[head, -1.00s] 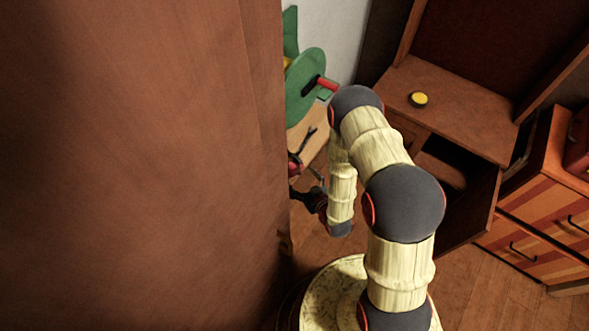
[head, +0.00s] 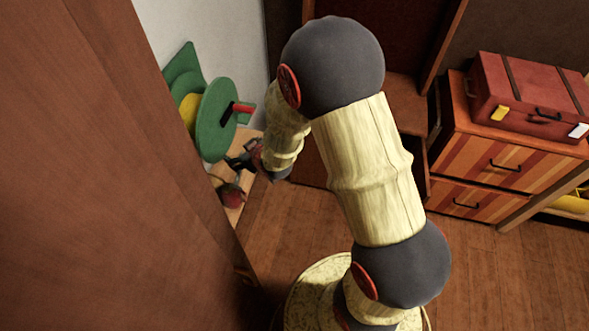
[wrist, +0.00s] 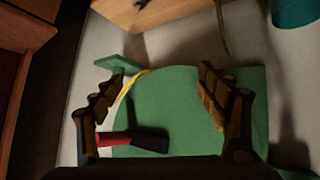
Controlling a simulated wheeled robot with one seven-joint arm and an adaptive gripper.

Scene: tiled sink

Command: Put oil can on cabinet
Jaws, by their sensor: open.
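My gripper (head: 240,160) is small and partly hidden at the end of my arm, beside a green reel (head: 217,122) with a red-and-black handle. In the wrist view its fingers (wrist: 160,82) are spread apart with nothing held, and the reel (wrist: 180,110) fills the space in front of and between them. A small red rounded object (head: 230,194) lies on a light wooden top just below the gripper; I cannot tell whether it is the oil can. A brown wooden cabinet (head: 405,98) stands behind my arm, mostly hidden.
A large brown wooden panel (head: 110,200) blocks the left side. A striped drawer unit (head: 510,165) with a red suitcase (head: 530,95) on top stands at the right. The wooden floor (head: 300,225) is open around my base. A teal object (wrist: 295,12) shows at the wrist view's top right.

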